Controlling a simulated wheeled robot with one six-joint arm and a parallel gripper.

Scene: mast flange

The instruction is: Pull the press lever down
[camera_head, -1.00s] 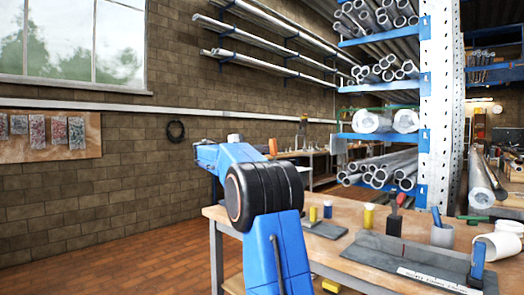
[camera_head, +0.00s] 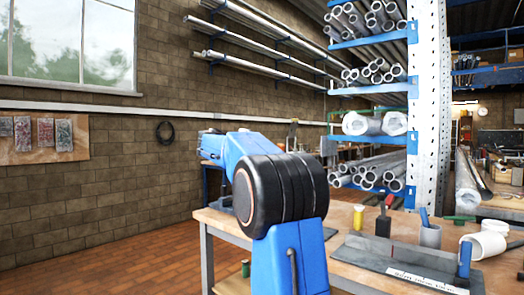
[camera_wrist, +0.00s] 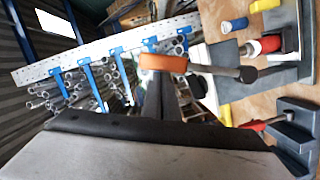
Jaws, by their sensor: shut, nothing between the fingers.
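The press lever shows in the wrist view as an orange grip (camera_wrist: 163,62) on a grey rod that runs right to a dark round end. My gripper (camera_wrist: 158,82) is shut and empty. Its dark fingers point up the picture and end at or just below the orange grip; I cannot tell whether they touch it. In the head view my blue arm hides the gripper, and I cannot make out the lever there.
A workbench (camera_head: 345,268) stands right of my arm. On it are a red-and-black tool (camera_head: 383,220), a yellow cylinder (camera_head: 358,217), a grey cup (camera_head: 430,236) and a dark grey fixture (camera_head: 400,256). A rack of pipes (camera_head: 428,110) stands behind. Floor on the left is clear.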

